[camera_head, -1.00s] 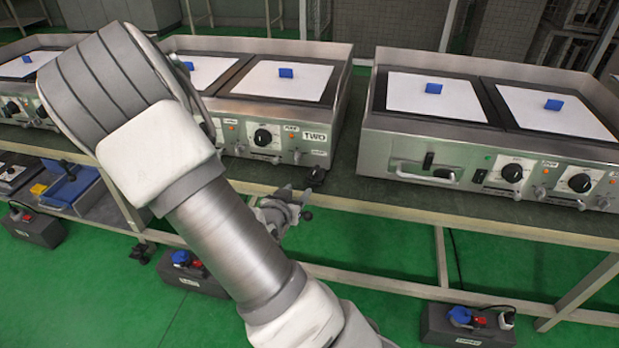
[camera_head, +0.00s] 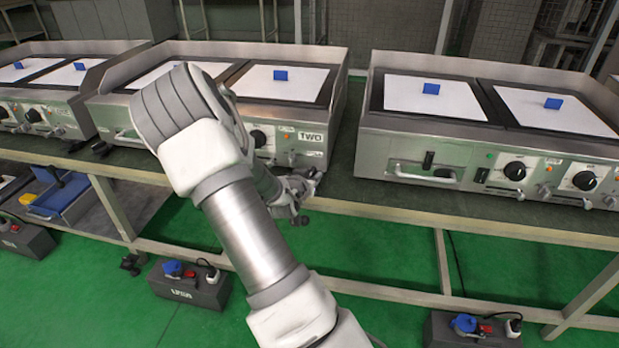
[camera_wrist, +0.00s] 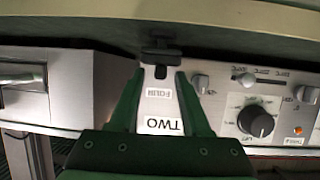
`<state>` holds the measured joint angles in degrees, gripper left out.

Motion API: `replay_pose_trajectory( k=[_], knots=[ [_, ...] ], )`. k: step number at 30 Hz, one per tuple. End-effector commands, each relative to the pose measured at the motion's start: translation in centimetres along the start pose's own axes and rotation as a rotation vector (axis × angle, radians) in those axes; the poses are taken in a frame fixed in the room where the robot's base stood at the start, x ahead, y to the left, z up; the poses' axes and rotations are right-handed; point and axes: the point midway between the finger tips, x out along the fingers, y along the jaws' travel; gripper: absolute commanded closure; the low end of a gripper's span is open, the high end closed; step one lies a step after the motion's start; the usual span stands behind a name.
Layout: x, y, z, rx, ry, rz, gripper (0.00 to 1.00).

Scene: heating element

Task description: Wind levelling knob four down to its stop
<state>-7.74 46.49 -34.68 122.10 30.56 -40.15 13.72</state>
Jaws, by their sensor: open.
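The griddle marked TWO (camera_head: 312,137) stands on the bench in the middle of the head view. In the wrist view, which shows it upside down, its front panel carries a TWO plate (camera_wrist: 165,124) and a FOUR label (camera_wrist: 158,93). The black levelling knob four (camera_wrist: 160,50) sits at the panel's lower edge, close to the bench. My gripper (camera_wrist: 158,76) is open, with its dark green fingers either side of the FOUR label. The knob lies just beyond the fingertips, roughly centred between them; contact is not visible. In the head view my gripper (camera_head: 298,193) is near the bench's front edge.
A black dial (camera_wrist: 255,121) and a small switch lie right of the fingers in the wrist view. A neighbouring griddle (camera_head: 470,160) stands to the right, across a narrow gap. The bench edge (camera_head: 400,213) runs close below my gripper.

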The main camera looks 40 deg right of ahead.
Motion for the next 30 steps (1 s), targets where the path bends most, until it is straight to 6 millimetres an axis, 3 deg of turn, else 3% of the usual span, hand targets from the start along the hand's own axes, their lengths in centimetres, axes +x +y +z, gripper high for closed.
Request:
replay_pose_trajectory(
  k=[7, 15, 30],
  knots=[
    [0.04, 0.02, -0.03, 0.001, 0.000, 0.000, 0.54],
    [0.02, 0.01, -0.03, 0.001, 0.000, 0.000, 1.00],
    [0.05, 0.22, -0.05, -0.007, 0.000, -0.023, 1.00]
  ],
)
